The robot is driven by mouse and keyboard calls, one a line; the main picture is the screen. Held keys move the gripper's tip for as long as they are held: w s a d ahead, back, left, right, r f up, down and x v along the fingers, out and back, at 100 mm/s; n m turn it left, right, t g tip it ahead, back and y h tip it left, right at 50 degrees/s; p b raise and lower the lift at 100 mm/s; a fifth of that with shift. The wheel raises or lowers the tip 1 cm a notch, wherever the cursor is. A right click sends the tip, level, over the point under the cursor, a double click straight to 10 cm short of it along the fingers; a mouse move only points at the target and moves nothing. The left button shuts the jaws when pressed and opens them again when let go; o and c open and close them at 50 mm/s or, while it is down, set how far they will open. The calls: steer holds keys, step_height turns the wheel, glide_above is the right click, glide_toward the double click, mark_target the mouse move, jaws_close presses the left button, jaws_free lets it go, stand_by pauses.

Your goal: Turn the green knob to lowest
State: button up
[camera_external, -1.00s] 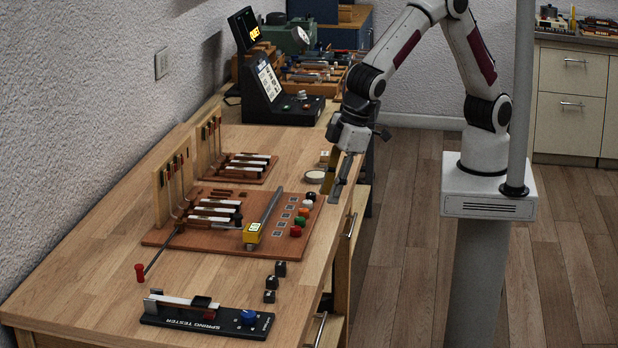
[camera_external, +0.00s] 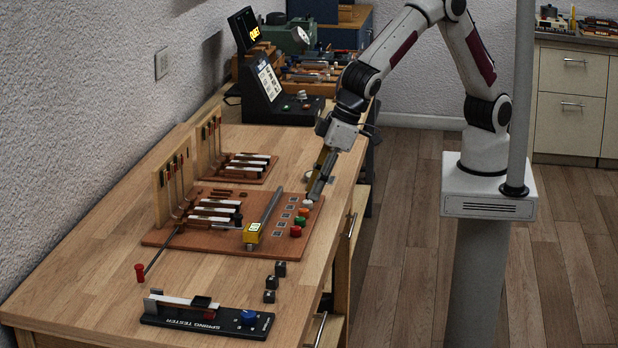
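The green knob (camera_external: 299,221) sits in a row of coloured knobs along the right side of the reddish-brown board (camera_external: 180,241). The red knob (camera_external: 296,231) is in front of it and the orange knob (camera_external: 303,212) is behind it. My gripper (camera_external: 314,195) points down over the far end of this row, close to the white knob (camera_external: 307,204). It is apart from the green knob. The gap between its fingers is too small to make out, and nothing shows held in it. The green knob's pointer or setting is too small to read.
A grey bar with a yellow end block (camera_external: 252,234) lies on the board left of the knobs. Small dark blocks (camera_external: 270,290) and a spring tester with a blue knob (camera_external: 249,317) are nearer. The wood between board and tester is mostly clear.

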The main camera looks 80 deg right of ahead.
mark_target(301, 218)
steer(key=shift+x, duration=3.7)
jaws_close()
